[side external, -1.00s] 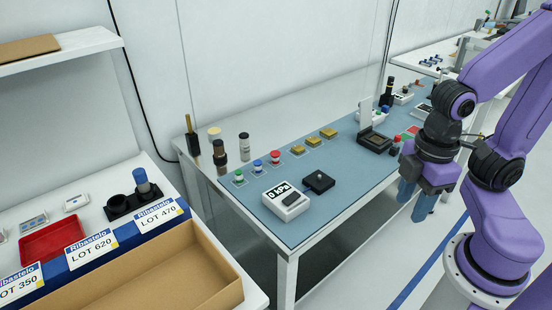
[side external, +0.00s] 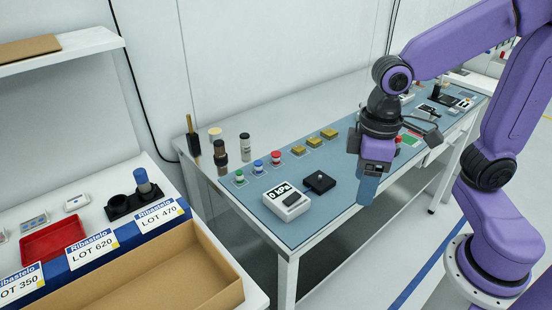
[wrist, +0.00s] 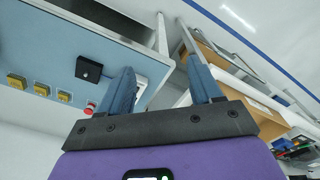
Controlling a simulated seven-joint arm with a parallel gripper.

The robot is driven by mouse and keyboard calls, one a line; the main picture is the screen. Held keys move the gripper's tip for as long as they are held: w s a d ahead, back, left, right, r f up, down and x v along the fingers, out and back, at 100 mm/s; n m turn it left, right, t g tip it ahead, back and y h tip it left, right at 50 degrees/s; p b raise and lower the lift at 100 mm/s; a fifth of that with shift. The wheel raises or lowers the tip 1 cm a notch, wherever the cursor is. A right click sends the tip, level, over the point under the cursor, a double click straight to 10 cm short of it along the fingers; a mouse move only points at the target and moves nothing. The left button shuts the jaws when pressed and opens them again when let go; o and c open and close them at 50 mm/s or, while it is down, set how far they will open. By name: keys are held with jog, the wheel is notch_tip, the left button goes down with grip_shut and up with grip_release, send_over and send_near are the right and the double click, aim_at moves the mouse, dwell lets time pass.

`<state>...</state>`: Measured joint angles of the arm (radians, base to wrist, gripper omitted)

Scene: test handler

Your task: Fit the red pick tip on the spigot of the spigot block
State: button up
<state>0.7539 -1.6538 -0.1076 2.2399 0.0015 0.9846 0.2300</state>
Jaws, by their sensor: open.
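The red pick tip (side external: 275,157) stands on a small clear plate on the blue mat, at the right end of a row with a blue tip and a green tip. It also shows in the wrist view (wrist: 91,107), beside my left finger. The black spigot block (side external: 318,182) sits on the mat in front of the red tip. In the wrist view the block (wrist: 89,68) shows a small spigot on top. My gripper (side external: 367,190) is open and empty, to the right of the block at the bench's front edge. Its two fingers are wide apart in the wrist view (wrist: 163,85).
A kPa gauge box (side external: 287,200) stands left of the block. Several gold pieces (side external: 313,142) lie in a row behind it. A neighbouring table holds a cardboard tray (side external: 150,270).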

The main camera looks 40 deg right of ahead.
jog(key=w+a+r+m, duration=0.15)
jog(key=w+m, duration=0.35)
jog(key=w, duration=0.5)
jog(key=m, duration=1.6)
send_over(276, 154)
notch_tip(276, 154, down, 5)
notch_tip(276, 154, down, 16)
jog(key=shift+f, duration=0.15)
jog(key=c, duration=1.1)
